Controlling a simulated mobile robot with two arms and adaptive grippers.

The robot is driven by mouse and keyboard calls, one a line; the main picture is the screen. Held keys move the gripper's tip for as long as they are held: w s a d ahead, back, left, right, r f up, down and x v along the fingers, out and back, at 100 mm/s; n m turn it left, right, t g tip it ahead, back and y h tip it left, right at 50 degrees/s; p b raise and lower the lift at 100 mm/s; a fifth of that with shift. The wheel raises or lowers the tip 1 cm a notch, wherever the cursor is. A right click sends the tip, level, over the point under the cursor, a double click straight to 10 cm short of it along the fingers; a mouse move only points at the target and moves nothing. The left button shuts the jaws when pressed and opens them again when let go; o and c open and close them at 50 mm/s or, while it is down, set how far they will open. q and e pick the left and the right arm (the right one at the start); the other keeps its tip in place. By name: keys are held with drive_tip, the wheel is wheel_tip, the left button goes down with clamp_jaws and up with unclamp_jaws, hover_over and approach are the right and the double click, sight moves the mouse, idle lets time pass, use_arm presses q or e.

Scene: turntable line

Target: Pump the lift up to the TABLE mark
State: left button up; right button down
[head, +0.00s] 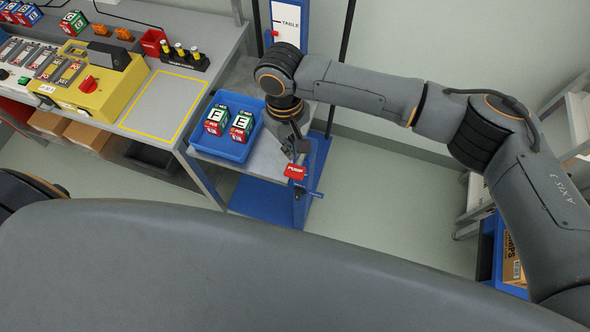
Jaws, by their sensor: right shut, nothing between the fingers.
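The lift has a blue base (260,206) and a grey platform (270,158) beside the workbench. Behind it stands a blue mast with a white plate, and the TABLE mark (290,22) shows on that plate. A red pump pedal or handle labelled PUMP (295,172) sticks out at the lift's front. My right gripper (294,156) points down just above the red PUMP part, shut and empty; I cannot tell whether it touches it. My left gripper is not in view.
The workbench (205,92) at left carries a yellow control box (90,88) with a red knob, a yellow-outlined area (165,103) and several small items. A shelf with a blue crate (510,262) stands at right. Floor between lift and shelf is clear.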

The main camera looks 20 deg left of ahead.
sight(293, 168)
drive_tip(key=f+b, duration=0.4)
drive_tip(key=f, duration=0.1)
drive_tip(key=shift+s+d+f, duration=0.1)
drive_tip(key=shift+d+f, duration=0.05)
drive_tip(key=shift+d, duration=0.05)
drive_tip(key=shift+s+f+b, duration=0.1)
drive_tip(key=shift+f+b, duration=0.95)
drive_tip(key=shift+f, duration=1.15)
